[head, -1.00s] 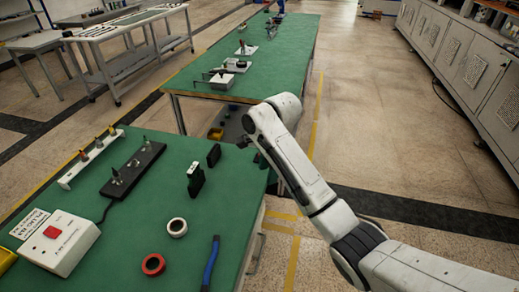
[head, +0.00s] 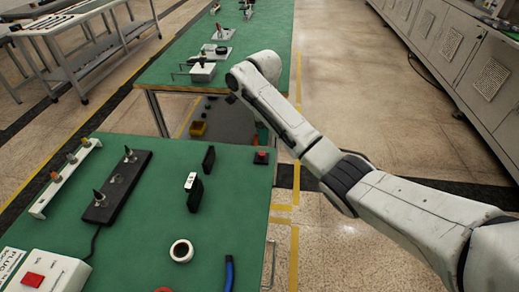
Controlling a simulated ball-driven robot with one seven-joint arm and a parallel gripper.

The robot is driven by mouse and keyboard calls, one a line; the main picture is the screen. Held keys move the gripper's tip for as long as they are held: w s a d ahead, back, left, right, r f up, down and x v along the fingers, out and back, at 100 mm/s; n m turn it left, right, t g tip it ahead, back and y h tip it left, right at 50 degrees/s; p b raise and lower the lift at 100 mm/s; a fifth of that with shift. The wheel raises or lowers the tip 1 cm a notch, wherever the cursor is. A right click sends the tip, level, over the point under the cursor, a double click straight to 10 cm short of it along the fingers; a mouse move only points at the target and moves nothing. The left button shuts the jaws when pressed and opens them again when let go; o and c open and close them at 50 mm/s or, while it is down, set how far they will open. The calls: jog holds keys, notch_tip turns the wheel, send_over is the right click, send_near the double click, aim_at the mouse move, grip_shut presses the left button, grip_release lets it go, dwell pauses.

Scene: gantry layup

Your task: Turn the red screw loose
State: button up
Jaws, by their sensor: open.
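A small red-topped piece on a dark square base (head: 261,157) sits at the right far corner of the near green table; it is the likeliest red screw, but too small to show a thread. My arm reaches in from the right, above the floor and the gap between the tables. Only a small dark part of my gripper (head: 231,98) shows at the arm's end, beyond and above that red piece and apart from it. The gripper is open, and I see nothing held in it.
The near green table (head: 140,225) also holds a white box with a red button (head: 45,272), a black bar with pegs (head: 116,188), a white peg rail (head: 65,180), black upright blocks (head: 194,192) and a white ring (head: 181,251). Grey cabinets (head: 440,45) line the right.

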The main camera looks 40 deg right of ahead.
aim_at(262, 153)
notch_tip(262, 153, down, 8)
jog(key=shift+r, duration=0.1)
dwell(0.4)
grip_shut()
